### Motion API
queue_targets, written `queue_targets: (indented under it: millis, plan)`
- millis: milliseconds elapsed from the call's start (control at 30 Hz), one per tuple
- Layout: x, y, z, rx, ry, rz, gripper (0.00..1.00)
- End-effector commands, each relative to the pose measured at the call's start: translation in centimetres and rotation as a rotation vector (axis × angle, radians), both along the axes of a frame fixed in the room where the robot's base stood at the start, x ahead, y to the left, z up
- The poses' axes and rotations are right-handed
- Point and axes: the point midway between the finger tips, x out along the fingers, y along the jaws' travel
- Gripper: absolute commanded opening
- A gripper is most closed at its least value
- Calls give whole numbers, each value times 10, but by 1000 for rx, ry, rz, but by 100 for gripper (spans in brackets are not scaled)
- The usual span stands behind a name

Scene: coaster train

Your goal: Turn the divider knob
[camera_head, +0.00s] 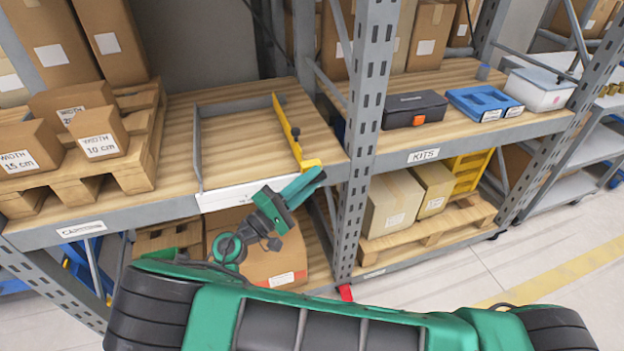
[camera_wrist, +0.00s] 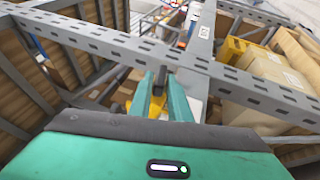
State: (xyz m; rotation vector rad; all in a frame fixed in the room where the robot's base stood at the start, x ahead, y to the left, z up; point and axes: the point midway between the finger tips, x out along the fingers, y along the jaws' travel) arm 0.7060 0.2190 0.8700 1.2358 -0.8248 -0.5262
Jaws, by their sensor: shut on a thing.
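The yellow divider (camera_head: 287,130) stands at the right side of a grey-framed bay on the wooden shelf. My gripper (camera_head: 318,174) is at the divider's front end, by the shelf's front edge. Its green fingers are shut on a small part there, taken as the divider knob, which they mostly hide. In the wrist view the fingertips (camera_wrist: 162,76) close around a dark piece, with yellow of the divider (camera_wrist: 157,108) between the fingers.
A perforated grey upright (camera_head: 362,130) stands just right of my gripper. Cartons on a pallet (camera_head: 98,132) are left of the bay. A dark case (camera_head: 414,108) and a blue tray (camera_head: 484,103) are on the right shelf. The bay floor (camera_head: 240,140) is clear.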

Motion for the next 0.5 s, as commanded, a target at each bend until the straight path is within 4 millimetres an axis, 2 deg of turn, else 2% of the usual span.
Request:
queue_targets:
  millis: [33, 267, 300, 333, 500]
  plan:
    - [-1, 0, -5, 1, 12, -1, 0]
    - [-1, 0, -5, 1, 13, -1, 0]
    - [-1, 0, -5, 1, 13, -1, 22]
    - [-1, 0, -5, 1, 12, -1, 29]
    - [-1, 0, -3, 1, 7, -1, 30]
